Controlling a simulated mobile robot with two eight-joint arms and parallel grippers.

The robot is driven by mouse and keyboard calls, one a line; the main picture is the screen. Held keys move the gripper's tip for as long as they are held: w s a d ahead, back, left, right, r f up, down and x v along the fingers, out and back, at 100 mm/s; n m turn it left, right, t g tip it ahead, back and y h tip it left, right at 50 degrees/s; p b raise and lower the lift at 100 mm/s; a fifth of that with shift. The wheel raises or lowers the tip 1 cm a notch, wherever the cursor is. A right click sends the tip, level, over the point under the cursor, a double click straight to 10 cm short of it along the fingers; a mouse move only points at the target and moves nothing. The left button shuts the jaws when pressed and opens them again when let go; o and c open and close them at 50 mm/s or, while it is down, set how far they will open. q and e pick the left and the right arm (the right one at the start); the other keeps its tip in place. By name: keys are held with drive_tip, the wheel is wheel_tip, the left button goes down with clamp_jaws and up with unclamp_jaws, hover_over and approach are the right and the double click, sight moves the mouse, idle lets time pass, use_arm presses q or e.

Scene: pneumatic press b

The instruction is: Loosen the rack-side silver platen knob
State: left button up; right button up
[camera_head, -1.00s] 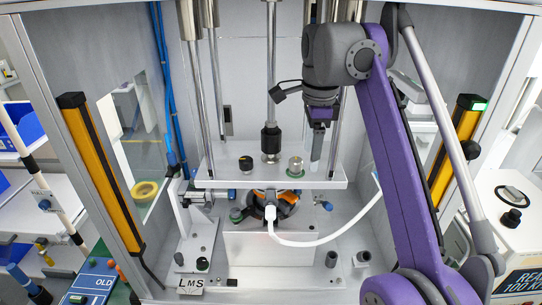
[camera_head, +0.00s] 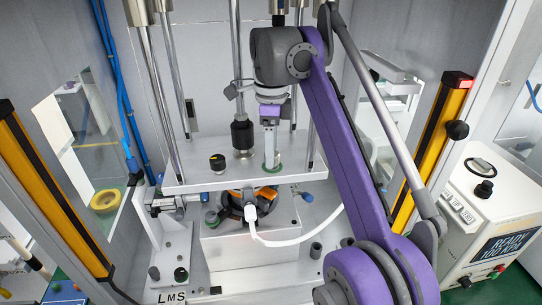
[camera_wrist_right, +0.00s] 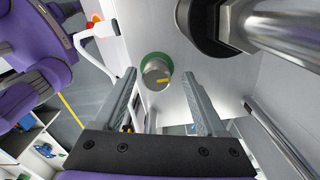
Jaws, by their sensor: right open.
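The silver platen knob (camera_wrist_right: 154,76), with a green ring at its base and a small yellow mark, shows in the right wrist view. It stands on the grey upper platen (camera_head: 300,174) of the press. In the head view my right gripper (camera_head: 271,163) points down over it and hides most of it; a bit of green shows around the fingertips. My right gripper also shows in the wrist view (camera_wrist_right: 159,80), open, one finger on each side of the knob with gaps visible. I cannot tell its exact height over the platen. My left gripper is out of view.
A black knob (camera_head: 217,162) and the central rod's black collar (camera_head: 242,136) stand left of my gripper. Steel columns (camera_head: 165,90) rise around the platen. Yellow light curtain posts (camera_head: 430,150) flank the opening. A white control box (camera_head: 490,215) stands at right.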

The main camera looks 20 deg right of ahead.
drive_tip(key=shift+s+f, duration=0.45)
drive_tip(key=shift+f, duration=0.2)
drive_tip(key=shift+w, duration=0.3)
drive_tip(key=shift+c, duration=0.7)
drive_tip(key=shift+s, duration=0.1)
clamp_jaws()
